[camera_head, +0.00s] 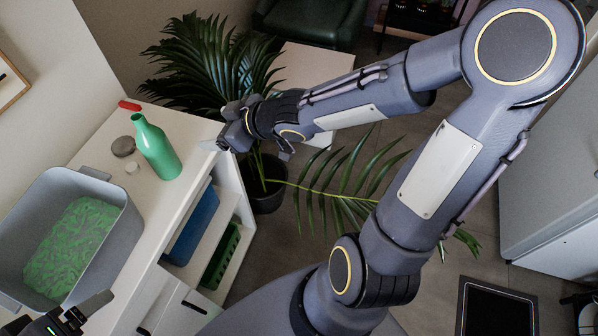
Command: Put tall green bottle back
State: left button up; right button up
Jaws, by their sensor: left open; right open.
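The tall green bottle (157,149) stands on the white countertop (103,137), near its right edge. My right gripper (224,142) is open and empty, to the right of the bottle and apart from it, by the counter's edge. My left gripper (78,314) is open at the bottom left, in front of the grey tub; part of it is cut off by the frame.
A grey tub (117,190) with a green patterned bottom fills the counter's left. A dark round lid (123,146), a small white piece (132,167) and a red item (130,106) lie near the bottle. A potted palm (267,196) stands beyond the counter's right side.

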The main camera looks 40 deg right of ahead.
jog(key=s+d+r+m+g+h, duration=0.1)
jog(key=s+d+r+m+h, duration=0.1)
jog(key=s+d+m+h, duration=0.45)
jog(key=s+r+m+g+y+p, duration=0.1)
jog(key=s+y+p, duration=0.1)
jog(key=s, duration=0.6)
jog(key=s+r+m+g+y+p, duration=0.1)
jog(key=s+r+g+y+p, duration=0.1)
jog(key=s, duration=0.6)
jog(key=shift+r+g, duration=0.25)
jog(key=shift+g, duration=0.05)
